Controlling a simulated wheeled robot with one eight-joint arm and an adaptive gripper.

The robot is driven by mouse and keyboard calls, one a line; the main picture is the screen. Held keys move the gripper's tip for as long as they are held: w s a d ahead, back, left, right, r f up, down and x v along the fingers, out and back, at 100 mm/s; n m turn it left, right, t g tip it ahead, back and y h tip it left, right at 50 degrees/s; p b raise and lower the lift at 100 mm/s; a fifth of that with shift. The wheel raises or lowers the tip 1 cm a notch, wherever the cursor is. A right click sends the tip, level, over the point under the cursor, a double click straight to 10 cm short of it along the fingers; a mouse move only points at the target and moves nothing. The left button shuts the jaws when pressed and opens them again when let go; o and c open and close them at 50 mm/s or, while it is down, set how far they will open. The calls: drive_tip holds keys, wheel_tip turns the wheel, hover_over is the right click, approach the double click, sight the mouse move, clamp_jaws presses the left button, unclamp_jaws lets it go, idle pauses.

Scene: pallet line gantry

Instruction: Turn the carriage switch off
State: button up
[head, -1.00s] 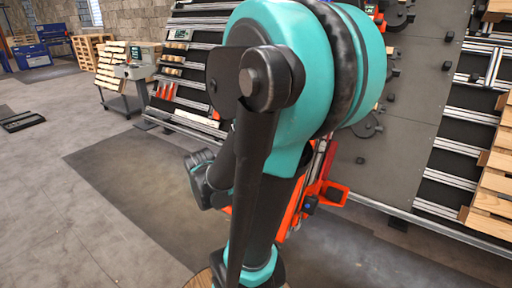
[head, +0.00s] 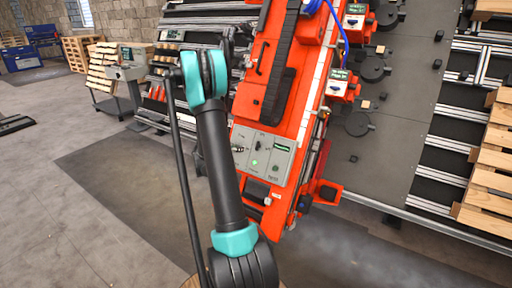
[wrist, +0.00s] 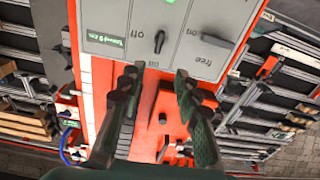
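The grey control panel (head: 280,160) sits on the orange carriage (head: 308,80), with a lit green lamp (head: 254,162). The panel (wrist: 130,15) fills the top of the wrist view, with a small green display (wrist: 105,38). A second black lever (wrist: 215,40) stands to the right, near the word "free". My gripper (wrist: 157,76) is open and empty, its fingers just below the panel's edge in the picture. Contact with the lever is not visible. In the head view I cannot make out the fingers clearly.
Red boxes with small green displays (head: 339,84) and a blue cable (head: 343,40) are on the carriage's right side. Wooden pallets (head: 487,165) stand at the right.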

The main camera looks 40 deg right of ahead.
sight(257, 145)
drive_tip(key=shift+m+h, duration=0.3)
drive_tip(key=x, duration=1.9)
drive_tip(key=shift+w, duration=0.25)
clamp_jaws()
